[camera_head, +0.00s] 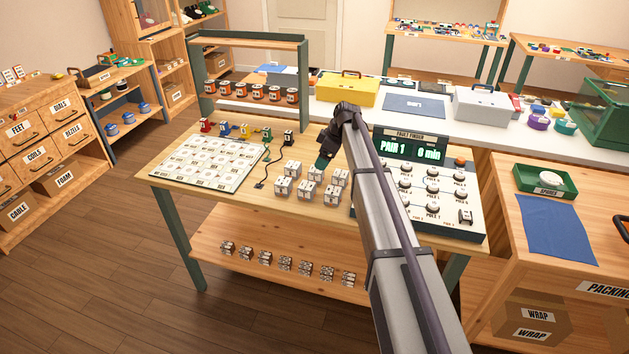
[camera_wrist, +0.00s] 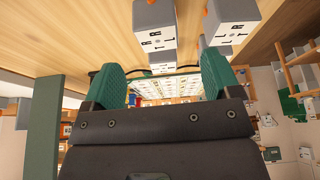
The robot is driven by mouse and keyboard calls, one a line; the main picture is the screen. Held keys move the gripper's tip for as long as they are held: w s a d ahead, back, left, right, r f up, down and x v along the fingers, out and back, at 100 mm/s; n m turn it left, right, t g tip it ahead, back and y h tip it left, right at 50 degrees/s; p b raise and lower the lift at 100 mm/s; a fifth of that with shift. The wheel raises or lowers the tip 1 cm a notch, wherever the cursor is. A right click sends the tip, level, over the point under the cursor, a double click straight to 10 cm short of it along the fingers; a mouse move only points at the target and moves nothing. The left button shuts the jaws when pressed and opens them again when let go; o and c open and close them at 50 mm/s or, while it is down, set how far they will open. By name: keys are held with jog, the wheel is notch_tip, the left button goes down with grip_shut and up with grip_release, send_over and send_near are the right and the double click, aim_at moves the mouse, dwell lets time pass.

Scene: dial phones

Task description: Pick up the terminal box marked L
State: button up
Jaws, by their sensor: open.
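Several small grey-white terminal boxes (camera_head: 308,190) stand in a cluster on the wooden table, right of the white grid board. Their markings are too small to read in the head view, so I cannot tell which is marked L. My gripper (camera_head: 324,159) is above the back of the cluster, with its green fingers pointing down. In the wrist view my gripper (camera_wrist: 160,68) is open and empty. One box (camera_wrist: 155,27) shows beyond the gap between the fingers, another (camera_wrist: 235,20) is at upper right, and part of a third (camera_wrist: 163,58) shows lower down. Their letters are not legible.
The white grid board (camera_head: 208,162) lies left, with coloured pieces (camera_head: 243,130) behind it and a black cable (camera_head: 262,175) beside it. The fault finder panel (camera_head: 430,195) stands close on the right. A lower shelf (camera_head: 215,235) holds more small blocks.

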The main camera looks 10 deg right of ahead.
aim_at(316, 171)
jog(key=b+x, duration=0.1)
jog(key=x, duration=0.1)
jog(key=shift+f, duration=0.45)
jog(key=shift+w+a, duration=0.1)
jog(key=shift+a, duration=0.05)
jog(key=b+x, duration=0.4)
jog(key=shift+w+d+f+b, duration=0.1)
jog(key=shift+d+f+b, duration=0.15)
jog(key=shift+f, duration=0.2)
jog(key=shift+w+a+f, duration=0.1)
jog(key=shift+a+f, duration=0.15)
jog(key=shift+r, duration=0.3)
jog(key=c, duration=1)
jog(key=shift+c, duration=0.2)
notch_tip(316, 171, up, 10)
jog(key=p, duration=1)
jog(key=shift+r, duration=0.15)
